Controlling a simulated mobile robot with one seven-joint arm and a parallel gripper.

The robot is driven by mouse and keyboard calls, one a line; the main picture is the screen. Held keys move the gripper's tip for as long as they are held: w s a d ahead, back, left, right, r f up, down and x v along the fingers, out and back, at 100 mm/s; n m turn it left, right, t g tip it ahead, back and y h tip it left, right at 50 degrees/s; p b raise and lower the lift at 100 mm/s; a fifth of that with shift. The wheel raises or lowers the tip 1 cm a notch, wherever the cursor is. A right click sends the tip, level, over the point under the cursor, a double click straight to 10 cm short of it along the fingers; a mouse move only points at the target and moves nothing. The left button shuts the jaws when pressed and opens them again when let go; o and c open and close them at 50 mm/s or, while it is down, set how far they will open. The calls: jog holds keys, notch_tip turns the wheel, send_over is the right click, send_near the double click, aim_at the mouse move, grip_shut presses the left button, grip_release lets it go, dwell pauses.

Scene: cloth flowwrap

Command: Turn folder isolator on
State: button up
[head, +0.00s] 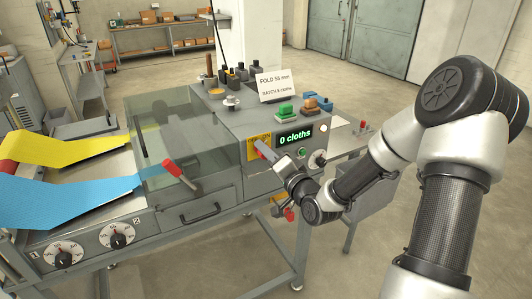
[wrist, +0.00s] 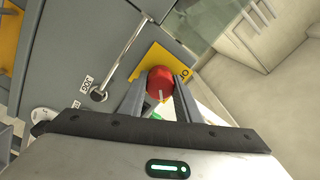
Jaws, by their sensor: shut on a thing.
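The folder isolator appears to be a red knob (wrist: 160,80) with a pale mark, on a yellow plate (wrist: 150,62) with partly hidden lettering. In the wrist view my gripper (wrist: 159,90) has one finger on each side of the knob and is shut on it. In the head view my gripper (head: 266,153) reaches the machine's front face at the yellow plate (head: 253,147), left of a display (head: 294,136) reading "0 cloths". The knob itself is hidden there, and I cannot read its set position.
A red-handled lever (head: 172,167) stands by the clear guard (head: 165,130) on the left. Another red handle (head: 289,214) sits low under my wrist. Blue (head: 60,200) and yellow (head: 65,150) cloth webs lie left.

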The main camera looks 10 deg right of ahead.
jog(key=o, duration=1.1)
jog(key=shift+c, duration=0.2)
jog(key=shift+s, duration=0.1)
jog(key=p+v, duration=0.9)
jog(key=v, duration=0.8)
jog(key=shift+s, duration=0.1)
